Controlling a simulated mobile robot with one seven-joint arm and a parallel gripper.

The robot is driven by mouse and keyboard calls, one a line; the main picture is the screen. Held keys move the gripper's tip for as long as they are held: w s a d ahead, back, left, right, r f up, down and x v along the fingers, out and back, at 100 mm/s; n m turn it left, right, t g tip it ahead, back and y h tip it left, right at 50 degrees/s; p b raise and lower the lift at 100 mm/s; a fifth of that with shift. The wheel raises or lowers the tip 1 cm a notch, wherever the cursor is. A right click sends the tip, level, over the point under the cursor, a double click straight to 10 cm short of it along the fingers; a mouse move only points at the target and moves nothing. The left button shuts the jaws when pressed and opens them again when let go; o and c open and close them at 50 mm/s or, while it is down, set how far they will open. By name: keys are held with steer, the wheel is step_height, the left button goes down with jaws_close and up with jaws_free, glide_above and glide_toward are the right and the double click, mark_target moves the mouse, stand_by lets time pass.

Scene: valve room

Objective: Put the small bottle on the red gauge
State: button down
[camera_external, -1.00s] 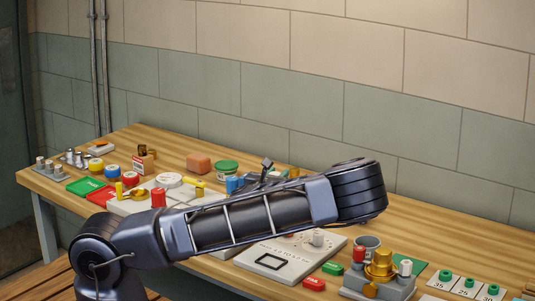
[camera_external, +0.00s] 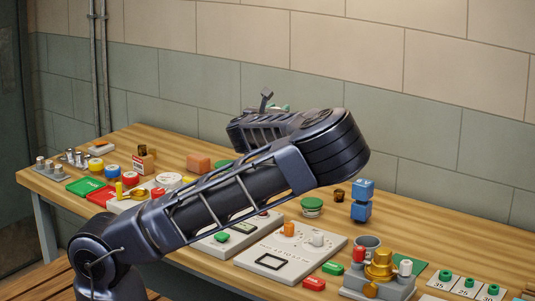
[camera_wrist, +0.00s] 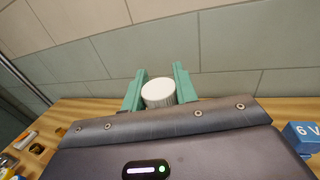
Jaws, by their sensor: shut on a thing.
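My gripper (camera_wrist: 160,92) has its teal fingers shut on the small bottle (camera_wrist: 158,93), held up above the bench. Only its white round top shows in the wrist view; the rest is hidden by my wrist. In the outside view, my forearm hides the bottle and most of the gripper.
An orange-brown block (camera_external: 199,161) and a small box (camera_external: 144,160) are near the gauges. Grey panels (camera_external: 290,262) line the front. The wall (camera_external: 300,80) is behind the bench.

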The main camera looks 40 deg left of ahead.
steer(key=shift+r, duration=0.35)
steer(key=shift+a, duration=0.35)
steer(key=s+a+r+n+g+y, duration=0.1)
steer(key=s+a+y, duration=0.1)
steer(key=a, duration=0.9)
steer(key=s+a+r+n+g+y, duration=0.1)
steer(key=a+n+y, duration=0.1)
steer(key=a, duration=1)
steer(key=s+a+r+n+g+y, duration=0.1)
steer(key=s+a+y, duration=0.1)
steer(key=s+a, duration=0.65)
steer(key=s+a+r+n+g+y, duration=0.1)
steer(key=s+a, duration=0.3)
steer(key=a, duration=0.9)
step_height(320, 180, down, 19)
steer(key=shift+f, duration=0.2)
steer(key=c, duration=1.1)
jaws_free()
